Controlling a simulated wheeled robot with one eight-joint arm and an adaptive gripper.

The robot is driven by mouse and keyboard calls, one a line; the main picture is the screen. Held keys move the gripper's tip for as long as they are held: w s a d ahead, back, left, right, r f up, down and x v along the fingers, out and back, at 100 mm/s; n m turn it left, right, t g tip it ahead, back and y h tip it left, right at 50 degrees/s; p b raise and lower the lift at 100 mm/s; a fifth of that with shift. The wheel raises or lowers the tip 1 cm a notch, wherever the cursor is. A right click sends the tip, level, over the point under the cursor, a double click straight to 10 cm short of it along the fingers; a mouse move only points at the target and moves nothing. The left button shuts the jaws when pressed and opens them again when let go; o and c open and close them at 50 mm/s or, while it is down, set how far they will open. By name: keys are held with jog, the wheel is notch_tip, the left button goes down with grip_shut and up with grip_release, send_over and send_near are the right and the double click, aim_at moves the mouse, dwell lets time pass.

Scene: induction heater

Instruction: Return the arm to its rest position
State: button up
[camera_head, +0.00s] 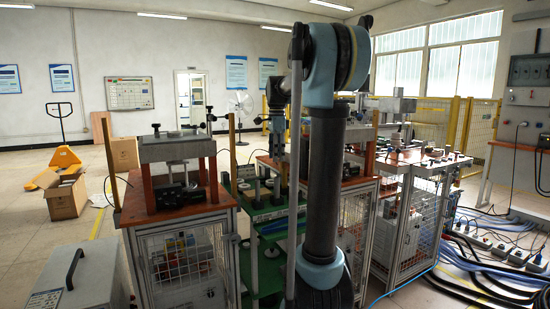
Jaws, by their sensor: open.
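My arm (325,170) rises through the middle of the head view, with its large elbow joint at the top. The forearm folds over and its far part hangs down left of the column. My gripper (280,160) hangs at the end of it, pointing down, small and partly lost against the machines behind. It is open and I see nothing held in it. It is over or in front of the green stand (264,210) between the workbenches; I cannot tell how far above it.
A caged bench with a press (178,150) stands left of my arm, another caged bench (405,220) right. A grey case (75,280) is at the front left. A cardboard box (66,197) and yellow pallet jack (55,165) stand beyond. Cables (490,270) cover the right floor.

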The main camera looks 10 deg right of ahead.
jog(key=s+f+n, duration=0.5)
jog(key=s+f, duration=0.3)
jog(key=s, duration=0.3)
jog(key=s+f+n+t, duration=0.1)
jog(key=s+f+n, duration=0.5)
jog(key=s+f, duration=0.3)
jog(key=s+f+n+t, duration=0.1)
jog(key=s+f+n, duration=0.5)
jog(key=s, duration=0.8)
notch_tip(320, 180, down, 3)
jog(key=shift+s+d+f, duration=0.1)
jog(key=shift+s+d, duration=0.05)
jog(key=shift+s, duration=0.2)
